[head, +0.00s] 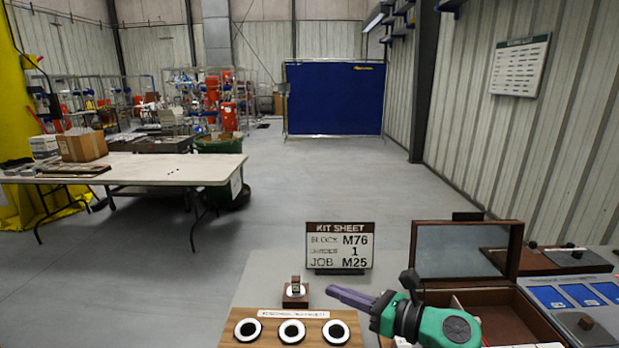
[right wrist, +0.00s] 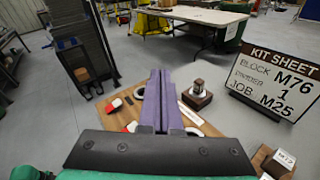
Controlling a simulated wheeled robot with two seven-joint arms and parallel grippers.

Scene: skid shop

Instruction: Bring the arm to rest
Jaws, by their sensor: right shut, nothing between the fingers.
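My right gripper (head: 334,291) reaches in from the lower right of the head view on its green and dark grey arm. Its purple fingers point left and are closed together with nothing between them. In the right wrist view the shut fingers (right wrist: 160,76) stand over the wooden board (right wrist: 128,103). In the head view the fingertips show just right of a small brown stand (head: 295,300) with a dark and white piece on it. The board (head: 265,336) with three white rings lies below them. My left gripper is not in the head view.
A kit sheet sign (head: 340,246) stands behind the gripper. An open wooden case (head: 508,240) with a raised lid is right of it, near a panel with blue screens (head: 553,297). A folding table (head: 170,168) stands at the far left. The floor between is clear.

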